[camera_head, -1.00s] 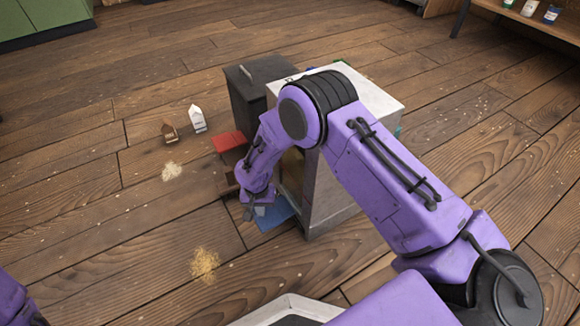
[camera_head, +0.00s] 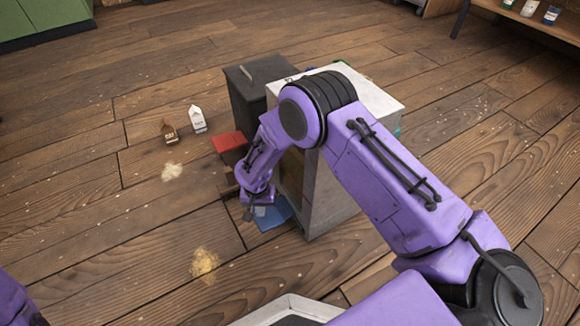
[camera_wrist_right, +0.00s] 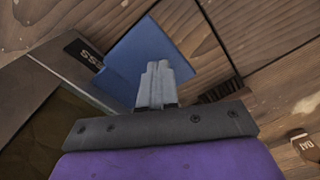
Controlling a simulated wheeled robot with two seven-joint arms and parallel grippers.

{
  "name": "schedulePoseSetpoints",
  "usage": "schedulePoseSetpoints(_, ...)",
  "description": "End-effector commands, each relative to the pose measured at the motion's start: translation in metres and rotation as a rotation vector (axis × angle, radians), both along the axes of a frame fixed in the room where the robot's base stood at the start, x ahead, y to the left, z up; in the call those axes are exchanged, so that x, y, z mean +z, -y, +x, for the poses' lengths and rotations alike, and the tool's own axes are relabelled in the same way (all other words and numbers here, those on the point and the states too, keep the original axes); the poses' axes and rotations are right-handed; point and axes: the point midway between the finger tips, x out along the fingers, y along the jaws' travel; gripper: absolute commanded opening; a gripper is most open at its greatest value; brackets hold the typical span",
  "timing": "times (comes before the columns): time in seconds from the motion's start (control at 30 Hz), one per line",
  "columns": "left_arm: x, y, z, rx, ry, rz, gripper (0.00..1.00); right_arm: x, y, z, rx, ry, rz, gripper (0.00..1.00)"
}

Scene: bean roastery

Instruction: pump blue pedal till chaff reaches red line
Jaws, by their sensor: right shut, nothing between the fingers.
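The blue pedal (camera_head: 272,217) sticks out low at the base of a pale cabinet (camera_head: 335,195). It also shows as a flat blue plate in the right wrist view (camera_wrist_right: 140,55). My right gripper (camera_head: 256,211) is shut and empty, over the blue pedal; its closed fingers (camera_wrist_right: 157,80) overlap the plate in the wrist view. I cannot tell whether they touch it. A red pedal (camera_head: 229,141) sits farther back. My right arm hides much of the cabinet front; the chaff level and red line do not show. My left gripper is out of view.
A dark bin (camera_head: 258,90) stands against the cabinet's back left. A white carton (camera_head: 198,120) and a small brown box (camera_head: 169,132) stand on the floor at left. Two spilled piles (camera_head: 204,262) lie on the floor. The left floor is otherwise mostly clear.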

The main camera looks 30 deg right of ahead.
Motion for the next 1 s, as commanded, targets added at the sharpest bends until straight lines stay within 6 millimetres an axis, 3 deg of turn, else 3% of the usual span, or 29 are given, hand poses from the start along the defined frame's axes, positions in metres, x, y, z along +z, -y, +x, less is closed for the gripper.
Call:
schedulePoseSetpoints(0.53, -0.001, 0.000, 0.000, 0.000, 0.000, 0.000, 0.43, -0.001, 0.000, 0.000, 0.000, 0.000, 0.000, 0.00)
schedulePoseSetpoints(1.0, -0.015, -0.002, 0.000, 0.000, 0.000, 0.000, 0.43, -0.024, 0.000, 0.000, 0.000, 0.000, 0.000, 0.00)
